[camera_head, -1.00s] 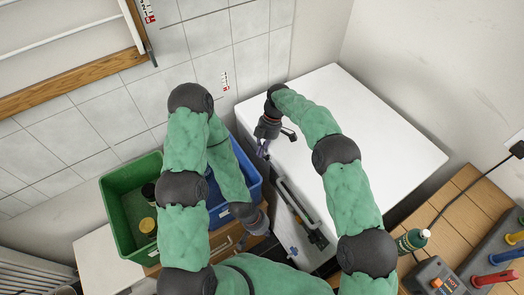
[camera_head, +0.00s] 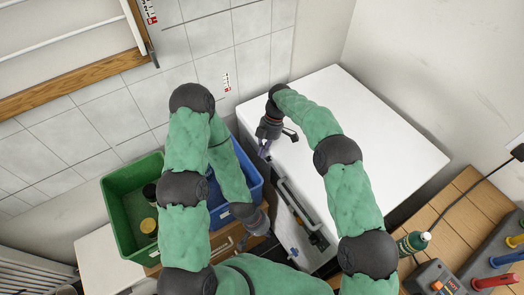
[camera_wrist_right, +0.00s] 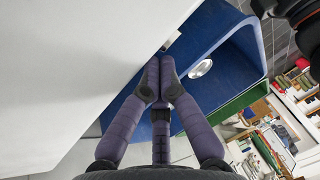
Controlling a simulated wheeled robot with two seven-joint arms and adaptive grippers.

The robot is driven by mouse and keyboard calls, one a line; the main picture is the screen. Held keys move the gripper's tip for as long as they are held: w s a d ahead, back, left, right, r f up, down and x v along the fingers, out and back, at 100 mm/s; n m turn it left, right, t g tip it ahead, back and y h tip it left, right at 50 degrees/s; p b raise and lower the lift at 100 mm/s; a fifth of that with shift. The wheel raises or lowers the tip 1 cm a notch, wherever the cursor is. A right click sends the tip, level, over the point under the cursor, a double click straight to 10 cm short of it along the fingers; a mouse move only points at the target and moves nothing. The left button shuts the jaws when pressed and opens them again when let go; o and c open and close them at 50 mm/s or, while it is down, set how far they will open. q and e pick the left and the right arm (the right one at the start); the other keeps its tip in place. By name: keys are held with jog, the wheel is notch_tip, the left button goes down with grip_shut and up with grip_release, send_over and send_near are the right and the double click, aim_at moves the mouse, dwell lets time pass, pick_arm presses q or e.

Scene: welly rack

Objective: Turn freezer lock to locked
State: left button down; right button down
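The white chest freezer (camera_head: 360,140) stands against the wall, with a long handle (camera_head: 297,208) along its front. A small blue key-like part (camera_head: 293,252) shows low on the freezer's front; I cannot tell which way it is turned. My right gripper (camera_head: 263,153) points down by the freezer's front left top edge, apart from the blue part. In the right wrist view its purple fingers (camera_wrist_right: 161,75) are drawn together at the tips, with nothing visible between them. My left gripper (camera_head: 264,228) is low, left of the handle; its fingers are too small to read.
A blue crate (camera_head: 247,163) stands just left of the freezer and behind my right fingers in the wrist view (camera_wrist_right: 225,75). A green crate (camera_head: 122,208) holding jars is further left. The freezer top is clear.

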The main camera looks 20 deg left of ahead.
jog(key=v, duration=1.2)
jog(key=shift+r, duration=0.35)
jog(key=shift+d+f, duration=0.1)
jog(key=shift+d, duration=0.05)
